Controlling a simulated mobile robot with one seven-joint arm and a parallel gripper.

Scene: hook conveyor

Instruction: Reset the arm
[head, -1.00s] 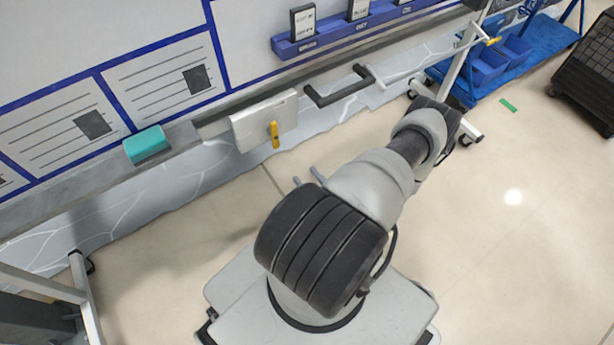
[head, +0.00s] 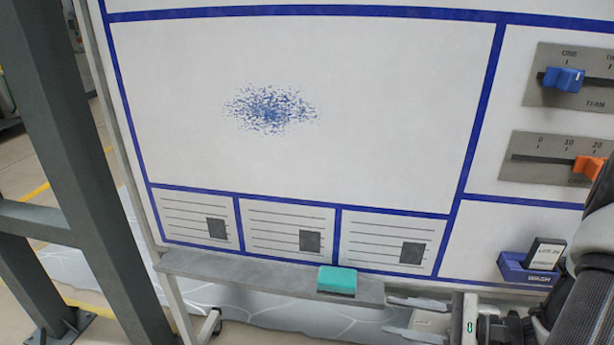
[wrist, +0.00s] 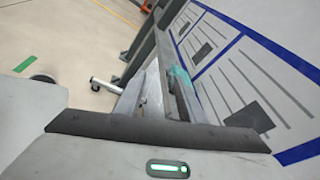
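My gripper (head: 408,318) is at the lower right of the head view, with my arm reaching in from the right edge. Its two pale fingers point left, spread apart, with nothing visibly held between them. The fingers also show in the wrist view (wrist: 155,100), apart from each other. A teal block (head: 337,281) rests on the grey ledge (head: 240,273) under the whiteboard, to the left of the fingertips and apart from them. In the wrist view the teal block (wrist: 181,80) lies beyond the fingers, partly hidden.
The whiteboard (head: 400,110) bears a blue speckled patch (head: 270,108). A blue slider (head: 564,80), an orange slider (head: 588,168) and a blue holder (head: 525,272) with a card sit at the right, near my arm. A dark grey post (head: 75,150) stands left.

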